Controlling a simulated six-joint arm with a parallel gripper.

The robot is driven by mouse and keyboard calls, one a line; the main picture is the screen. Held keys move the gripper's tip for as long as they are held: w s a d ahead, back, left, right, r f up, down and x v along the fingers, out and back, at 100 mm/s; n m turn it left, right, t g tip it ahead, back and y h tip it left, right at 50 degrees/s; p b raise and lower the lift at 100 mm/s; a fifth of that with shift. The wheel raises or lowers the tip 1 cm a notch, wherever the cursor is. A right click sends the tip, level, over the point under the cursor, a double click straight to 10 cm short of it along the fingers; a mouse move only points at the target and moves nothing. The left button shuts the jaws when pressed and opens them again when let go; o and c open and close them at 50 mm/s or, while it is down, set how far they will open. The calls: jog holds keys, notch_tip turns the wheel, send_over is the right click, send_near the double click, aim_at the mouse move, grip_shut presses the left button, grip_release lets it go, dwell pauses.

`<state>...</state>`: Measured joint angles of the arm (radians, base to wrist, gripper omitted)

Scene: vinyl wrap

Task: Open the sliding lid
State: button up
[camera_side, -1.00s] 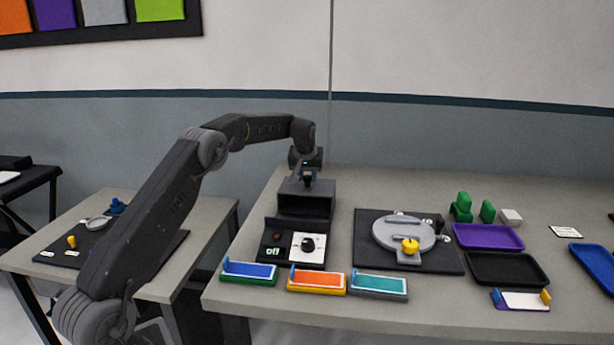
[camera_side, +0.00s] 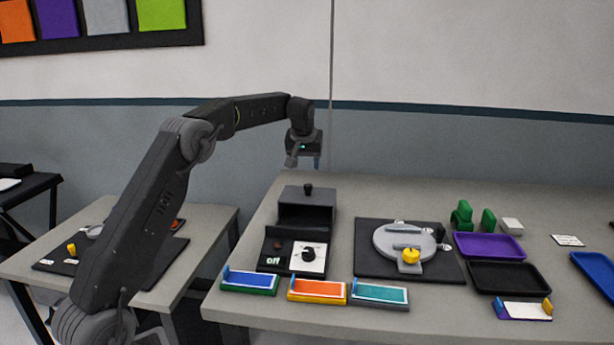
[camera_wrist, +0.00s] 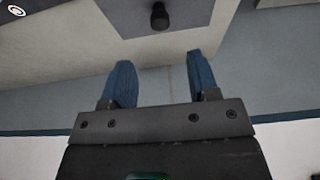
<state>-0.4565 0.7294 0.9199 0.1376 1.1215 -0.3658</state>
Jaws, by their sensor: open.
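A dark grey box (camera_side: 306,214) stands at the back left of the main table. A flat lid (camera_side: 297,195) lies on top of it, with a small black knob (camera_side: 308,188) upright near its back edge. The lid covers the top as far as I can see. The knob also shows in the wrist view (camera_wrist: 160,16), at the top edge, beyond the fingertips. My gripper (camera_side: 303,164) hangs above the knob, apart from it. Its two blue fingers (camera_wrist: 160,62) are spread with nothing between them.
In front of the box is a control panel (camera_side: 278,257) with a dial (camera_side: 309,255) and a display reading "off". Blue, orange and teal trays line the front edge. A grey round device with a yellow knob (camera_side: 410,256) stands to the right. The air around my gripper is clear.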

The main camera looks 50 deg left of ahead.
jog(key=shift+v, duration=2.3)
jog(key=s+d+r+m+t+h, duration=0.1)
jog(key=s+d+r+m, duration=0.15)
jog(key=s+d, duration=0.65)
jog(key=s+d+r+m+t+h, duration=0.15)
jog(key=s+d+r, duration=0.25)
jog(key=s+d, duration=0.45)
jog(key=s+d+f+m, duration=0.2)
jog(key=s+d+f, duration=0.2)
jog(key=s, duration=0.4)
jog(key=s+d+f+m, duration=0.3)
jog(key=s+d+f, duration=0.2)
jog(key=s+d, duration=0.2)
jog(key=s, duration=0.2)
jog(key=shift+s+h, duration=0.25)
jog(key=shift+h, duration=0.1)
